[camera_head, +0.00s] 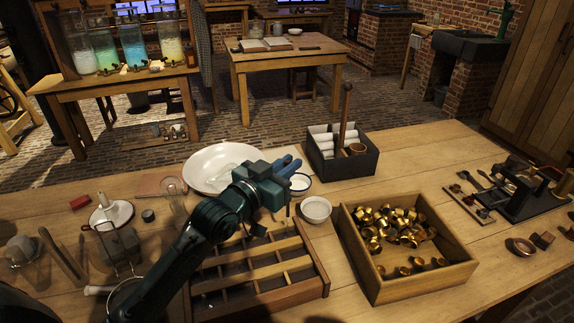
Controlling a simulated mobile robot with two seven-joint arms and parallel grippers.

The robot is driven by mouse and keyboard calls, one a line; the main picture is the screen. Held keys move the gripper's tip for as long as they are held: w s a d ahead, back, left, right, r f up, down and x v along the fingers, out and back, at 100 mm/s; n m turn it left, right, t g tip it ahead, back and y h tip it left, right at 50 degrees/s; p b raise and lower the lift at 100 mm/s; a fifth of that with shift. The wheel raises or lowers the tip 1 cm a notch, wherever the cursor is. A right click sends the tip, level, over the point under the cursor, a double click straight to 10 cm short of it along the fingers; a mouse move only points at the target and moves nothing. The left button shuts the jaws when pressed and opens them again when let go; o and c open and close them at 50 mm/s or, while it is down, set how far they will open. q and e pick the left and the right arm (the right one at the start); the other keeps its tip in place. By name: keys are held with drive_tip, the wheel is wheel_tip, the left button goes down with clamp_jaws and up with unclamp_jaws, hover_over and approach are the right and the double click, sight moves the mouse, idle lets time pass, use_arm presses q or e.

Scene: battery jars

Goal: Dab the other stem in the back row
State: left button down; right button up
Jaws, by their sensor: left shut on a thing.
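My left gripper (289,165) is above the back part of the slotted wooden rack (322,285), near the large white basin. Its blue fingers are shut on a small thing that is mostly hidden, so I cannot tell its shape. The rack has several pale wooden bars and dark slots. My left arm and wrist cover its back left part. I cannot make out the stems in the back row, or whether anything touches them. My right gripper is not in view.
Around the gripper are the white basin (206,161), a blue-rimmed bowl (299,185) and a small white bowl (315,209). A dark box (345,170) with white rolls and an upright handle stands behind. A wooden tray (389,291) of brass caps is at right. Glassware stands at left.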

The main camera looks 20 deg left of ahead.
use_arm(q)
drive_tip(key=shift+f, duration=0.35)
idle(0.3)
drive_tip(key=shift+r, duration=0.1)
idle(0.8)
drive_tip(key=shift+r+p, duration=2.45)
drive_tip(key=shift+p, duration=0.1)
